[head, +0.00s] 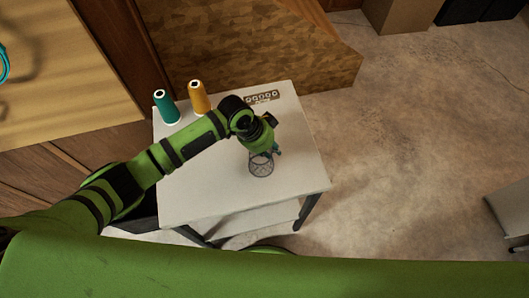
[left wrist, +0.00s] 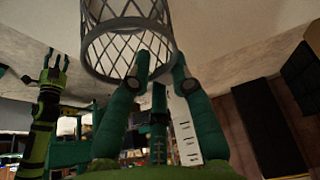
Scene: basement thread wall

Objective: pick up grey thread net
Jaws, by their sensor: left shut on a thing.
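The grey thread net (head: 261,167) is a small open cylinder of dark mesh over the white table top, near its middle. My left gripper (head: 268,151) reaches down to its upper rim and is shut on it. In the left wrist view the net (left wrist: 125,40) fills the top, with its ring close to the green fingertips of my left gripper (left wrist: 163,65). I cannot tell whether the net touches the table. My right gripper (left wrist: 53,70) shows small at the left of the left wrist view; its finger opening is unclear.
The white table (head: 215,195) holds a teal thread cone (head: 166,107) and an orange thread cone (head: 199,97) at the back left. A dark rack with holes (head: 262,97) lies at the back edge. The table's right side is clear.

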